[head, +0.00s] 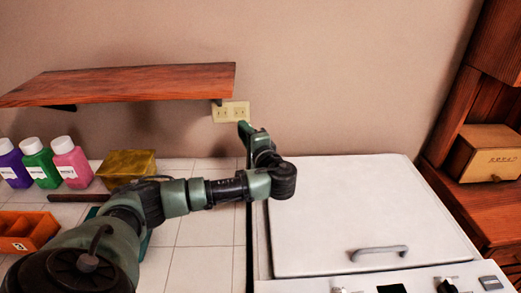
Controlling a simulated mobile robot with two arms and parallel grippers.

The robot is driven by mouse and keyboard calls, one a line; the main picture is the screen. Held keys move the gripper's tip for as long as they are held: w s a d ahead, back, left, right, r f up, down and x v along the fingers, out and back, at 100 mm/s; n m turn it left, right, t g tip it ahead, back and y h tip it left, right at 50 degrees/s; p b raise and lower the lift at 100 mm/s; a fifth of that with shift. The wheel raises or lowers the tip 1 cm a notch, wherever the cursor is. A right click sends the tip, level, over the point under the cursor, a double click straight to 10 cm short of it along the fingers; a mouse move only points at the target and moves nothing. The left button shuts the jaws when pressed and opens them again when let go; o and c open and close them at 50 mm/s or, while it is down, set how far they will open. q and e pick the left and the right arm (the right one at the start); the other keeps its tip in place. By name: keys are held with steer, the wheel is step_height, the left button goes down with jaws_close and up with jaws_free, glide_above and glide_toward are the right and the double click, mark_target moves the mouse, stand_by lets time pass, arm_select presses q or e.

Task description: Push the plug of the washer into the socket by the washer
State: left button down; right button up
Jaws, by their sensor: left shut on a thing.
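The socket (222,113) is a cream wall plate with outlets, on the wall below the right end of the shelf. The white washer (345,215) stands at the right, its lid shut, with a grey handle on top. My left arm reaches across from the lower left. My left gripper (246,131) is at the wall, just below and right of the socket, overlapping the plate's lower right edge in the picture. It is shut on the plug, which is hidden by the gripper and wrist. I cannot tell whether the plug touches the socket. My right gripper is out of view.
A wooden shelf (130,82) juts from the wall above left. Purple, green and pink bottles (72,163), a yellow-brown box (126,166) and an orange bin (27,231) stand on the white tiled counter (212,232). A wooden cabinet with a bread box (487,153) is at right.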

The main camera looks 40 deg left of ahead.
mark_target(236, 113)
arm_select(q)
steer(key=shift+s+a+r, duration=0.3)
steer(key=shift+a+r, duration=0.2)
steer(key=shift+a, duration=0.1)
steer(key=w+a+b, duration=0.1)
steer(key=w+a, duration=0.1)
steer(key=w+a+b, duration=0.1)
steer(key=w+b, duration=0.1)
steer(key=shift+w+a, duration=0.25)
steer(key=shift+a, duration=0.1)
stand_by(2.2)
steer(key=shift+w+a, duration=0.35)
stand_by(0.5)
steer(key=c, duration=1)
jaws_free()
